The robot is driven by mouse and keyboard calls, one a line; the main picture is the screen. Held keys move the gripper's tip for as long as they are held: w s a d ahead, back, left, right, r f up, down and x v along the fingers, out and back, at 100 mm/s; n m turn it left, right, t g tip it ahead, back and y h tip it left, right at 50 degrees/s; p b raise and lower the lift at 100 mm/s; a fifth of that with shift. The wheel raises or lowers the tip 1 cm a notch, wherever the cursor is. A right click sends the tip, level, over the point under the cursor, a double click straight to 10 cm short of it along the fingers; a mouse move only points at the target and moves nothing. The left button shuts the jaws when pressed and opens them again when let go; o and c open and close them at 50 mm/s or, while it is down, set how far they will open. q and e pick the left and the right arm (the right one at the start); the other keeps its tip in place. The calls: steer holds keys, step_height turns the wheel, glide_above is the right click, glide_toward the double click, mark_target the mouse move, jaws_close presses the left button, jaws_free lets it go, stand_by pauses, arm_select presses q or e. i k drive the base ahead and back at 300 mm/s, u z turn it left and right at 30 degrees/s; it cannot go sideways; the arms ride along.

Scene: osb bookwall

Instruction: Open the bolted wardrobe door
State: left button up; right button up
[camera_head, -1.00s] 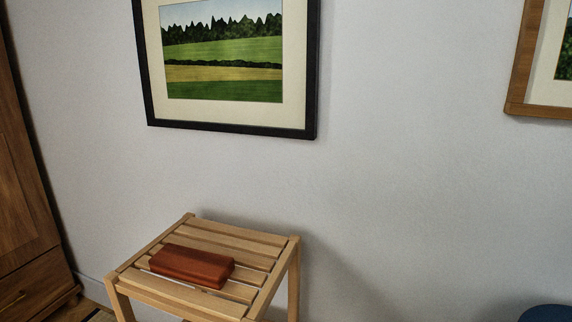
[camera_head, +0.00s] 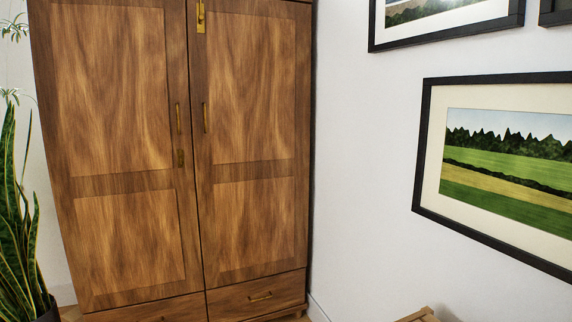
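A brown wooden wardrobe with two tall doors stands left of centre in the head view. The left door (camera_head: 128,130) and the right door (camera_head: 250,120) both look closed. A brass bolt (camera_head: 201,16) sits at the top of the right door, by the seam between the doors. A small brass plate (camera_head: 181,158) is below the left handle. Neither of my grippers shows in the view.
A tall potted plant (camera_head: 17,220) stands left of the wardrobe. Framed pictures (camera_head: 500,160) hang on the white wall at right. A corner of a wooden stool (camera_head: 418,315) shows at the bottom right.

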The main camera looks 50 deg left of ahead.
mark_target(249, 61)
steer(key=u, duration=2.4)
steer(key=i, duration=0.85)
steer(key=u, duration=0.75)
steer(key=i, duration=1.3)
steer(key=z, duration=1.2)
steer(key=i, duration=0.8)
steer(key=z, duration=0.8)
